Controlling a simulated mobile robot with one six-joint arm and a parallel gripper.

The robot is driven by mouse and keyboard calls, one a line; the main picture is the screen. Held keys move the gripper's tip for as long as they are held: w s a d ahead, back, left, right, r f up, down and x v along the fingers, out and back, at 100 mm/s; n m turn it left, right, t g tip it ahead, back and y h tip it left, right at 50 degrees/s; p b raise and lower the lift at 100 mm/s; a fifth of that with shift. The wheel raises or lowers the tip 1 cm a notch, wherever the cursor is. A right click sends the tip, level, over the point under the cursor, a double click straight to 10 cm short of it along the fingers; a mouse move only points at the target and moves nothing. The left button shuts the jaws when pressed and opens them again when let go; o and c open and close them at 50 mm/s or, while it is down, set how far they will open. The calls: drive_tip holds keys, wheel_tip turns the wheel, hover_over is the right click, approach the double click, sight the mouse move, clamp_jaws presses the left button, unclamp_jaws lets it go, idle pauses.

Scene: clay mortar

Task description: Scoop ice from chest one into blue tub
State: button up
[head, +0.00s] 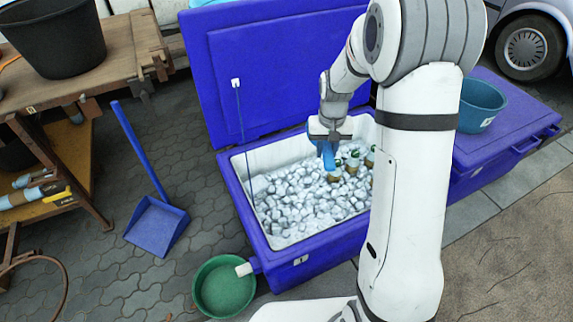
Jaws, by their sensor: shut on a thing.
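Chest one (299,262) is a blue-violet chest with a small "1" label on its front. Its lid stands open, and it is filled with white ice (300,195). My gripper (326,138) is over the ice near the chest's back part. It is shut on a blue tool (328,156), seemingly the scoop, which points down toward the ice. Whether its lower end touches the ice I cannot tell. The blue tub (480,105) stands on a closed chest at the right, apart from my gripper. Its inside bottom is only partly visible.
Several bottles (353,163) stick up from the ice beside the tool. The raised lid (285,75) stands behind. A green basin (223,286) is on the paving at the front. A blue long-handled dustpan (157,225) and a wooden bench (95,60) are at left. My arm hides the chest's right side.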

drive_tip(key=w+a+f+m+y+p, duration=0.1)
drive_tip(key=w+a+f+m+p, duration=0.4)
drive_tip(key=a+f+m, duration=0.65)
drive_tip(key=shift+g+y, duration=0.7)
drive_tip(key=f+b, duration=0.6)
drive_tip(key=f, duration=0.3)
drive_tip(key=f+b, duration=0.7)
drive_tip(key=f, duration=0.2)
drive_tip(key=d+f+b, duration=0.1)
drive_tip(key=f+b, duration=0.5)
drive_tip(key=f, duration=0.3)
drive_tip(key=shift+w+f, duration=0.1)
drive_tip(key=shift+f, duration=0.3)
drive_tip(key=w+d, duration=0.1)
drive_tip(key=d, duration=0.1)
drive_tip(key=w+d+b, duration=0.1)
drive_tip(key=w+d, duration=0.1)
drive_tip(key=d, duration=0.1)
drive_tip(key=w+d, duration=0.1)
drive_tip(key=d, duration=0.2)
drive_tip(key=shift+w+r+b, duration=0.15)
drive_tip(key=shift+w+b, duration=0.25)
wheel_tip(320, 180, up, 27)
drive_tip(key=s+a+t+h+p, duration=0.1)
drive_tip(key=a+p, duration=0.1)
drive_tip(key=p, duration=1.6)
drive_tip(key=shift+s+a+h, duration=0.25)
drive_tip(key=shift+a+h, duration=0.05)
drive_tip(key=shift+a, duration=0.05)
drive_tip(key=shift+n, duration=0.25)
